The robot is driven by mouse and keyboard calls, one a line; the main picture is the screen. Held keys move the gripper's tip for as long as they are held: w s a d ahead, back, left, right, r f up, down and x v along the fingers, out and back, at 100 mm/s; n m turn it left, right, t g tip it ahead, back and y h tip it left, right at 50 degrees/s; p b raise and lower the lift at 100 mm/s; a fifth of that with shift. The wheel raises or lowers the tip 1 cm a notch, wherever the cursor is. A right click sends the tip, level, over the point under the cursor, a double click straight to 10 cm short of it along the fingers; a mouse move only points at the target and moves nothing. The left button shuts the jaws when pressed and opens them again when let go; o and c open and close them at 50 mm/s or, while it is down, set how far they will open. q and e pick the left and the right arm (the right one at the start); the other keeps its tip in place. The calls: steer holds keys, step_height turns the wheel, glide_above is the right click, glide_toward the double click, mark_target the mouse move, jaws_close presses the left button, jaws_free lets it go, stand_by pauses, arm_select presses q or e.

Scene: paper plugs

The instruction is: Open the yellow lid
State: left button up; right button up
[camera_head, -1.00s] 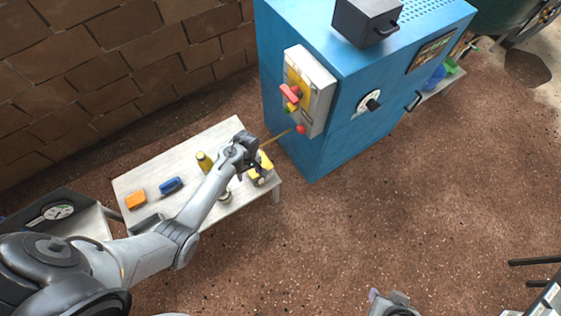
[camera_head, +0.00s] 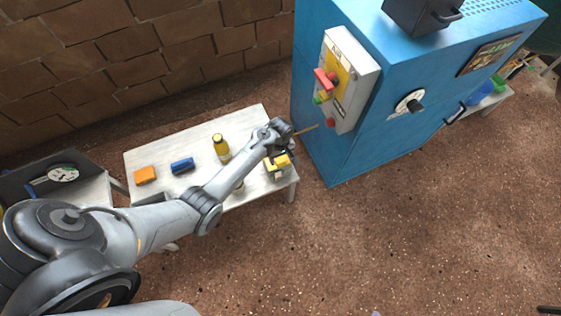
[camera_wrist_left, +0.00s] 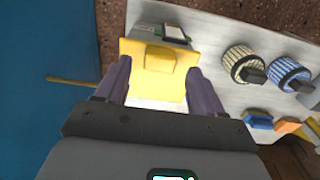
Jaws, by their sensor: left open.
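The yellow lid (camera_head: 281,160) is on a small grey-and-yellow box at the right end of the white table. In the left wrist view the yellow lid (camera_wrist_left: 152,58) lies between my two dark fingers, with more yellow surface nearer the palm. My left gripper (camera_head: 284,146) is open, its fingers on either side of the yellow part. I cannot tell whether they touch it. My left forearm and wrist partly cover the box in the head view. My right gripper is not in view.
A blue cabinet (camera_head: 340,165) with a control panel (camera_head: 348,78) stands close on the right. A thin brown rod (camera_head: 307,128) shows between gripper and cabinet.

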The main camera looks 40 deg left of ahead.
arm_select(q)
steer(key=shift+f+b, duration=0.5)
steer(key=shift+f, duration=0.9)
jaws_close()
